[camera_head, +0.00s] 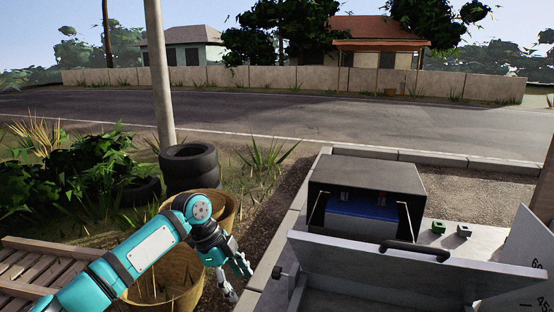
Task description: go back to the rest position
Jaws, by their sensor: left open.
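My left gripper (238,281) is open and empty. It points down beside the right side of a large tan basket (170,290), with my teal left arm reaching across the basket from the lower left. The gripper is to the left of the grey counter or truck bed edge. My right gripper is not in view.
On the right, a dark open box (372,176) holds something blue (360,209). A grey panel with a black handle (385,268) stands before it. Stacked tires (190,165), a pole (158,75) and wooden slats (22,268) are left.

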